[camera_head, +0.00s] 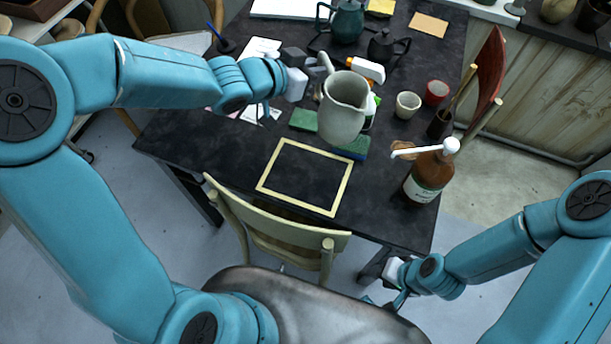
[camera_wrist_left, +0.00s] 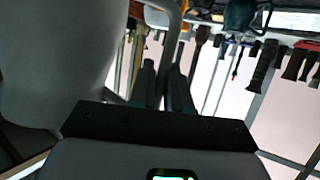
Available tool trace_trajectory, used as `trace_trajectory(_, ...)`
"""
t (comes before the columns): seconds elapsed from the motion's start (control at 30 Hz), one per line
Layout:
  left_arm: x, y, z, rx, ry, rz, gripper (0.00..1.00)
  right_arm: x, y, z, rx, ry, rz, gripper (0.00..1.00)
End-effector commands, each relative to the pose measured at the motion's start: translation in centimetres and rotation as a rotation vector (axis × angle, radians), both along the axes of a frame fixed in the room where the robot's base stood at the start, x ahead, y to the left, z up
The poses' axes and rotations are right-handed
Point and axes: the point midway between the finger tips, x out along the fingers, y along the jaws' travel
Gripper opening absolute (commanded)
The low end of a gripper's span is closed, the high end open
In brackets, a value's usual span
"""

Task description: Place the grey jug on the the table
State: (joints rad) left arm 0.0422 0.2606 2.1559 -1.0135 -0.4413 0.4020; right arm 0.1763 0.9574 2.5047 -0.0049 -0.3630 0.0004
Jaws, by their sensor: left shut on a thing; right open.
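The grey jug (camera_head: 343,112) is upright in the head view, seemingly above the black table (camera_head: 385,195), over its middle. My left gripper (camera_head: 316,90) is at its left side, shut on the handle. In the left wrist view, the dark fingers (camera_wrist_left: 168,88) close around the curved handle (camera_wrist_left: 172,30), and the jug body (camera_wrist_left: 55,65) fills the left side. The jug hides part of what lies behind and below it. My right gripper (camera_head: 372,298) is open and empty, low in front of the table's near edge.
A pale square outline (camera_head: 270,163) marks a bare patch near the front. A brown pump bottle (camera_head: 428,178), small cup (camera_head: 407,105), red pot (camera_head: 436,92), green block (camera_head: 303,120) and teal pot (camera_head: 347,22) stand around. A wooden chair (camera_head: 275,228) is at the near edge.

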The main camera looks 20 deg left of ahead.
Motion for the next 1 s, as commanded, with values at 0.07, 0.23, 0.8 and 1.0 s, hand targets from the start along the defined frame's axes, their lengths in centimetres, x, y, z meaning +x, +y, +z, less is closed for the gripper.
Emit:
trace_trajectory(0.07,-0.2,0.5,-0.2,-0.003,-0.006,-0.029,0.0,0.0,0.0,-1.3,0.0,0.0,0.0,0.43)
trace_trajectory(0.23,-0.8,2.4,-0.3,-0.007,-0.001,-0.073,0.0,0.0,0.0,-3.2,0.0,0.0,0.0,0.43)
trace_trajectory(0.8,-1.3,6.3,-2.2,-0.041,0.044,-0.092,0.0,0.0,0.0,-7.9,0.0,0.0,0.0,0.43)
trace_trajectory(1.0,-1.3,6.3,-8.0,-0.042,0.045,-0.092,0.0,0.0,0.0,-11.3,0.0,0.0,0.0,0.43)
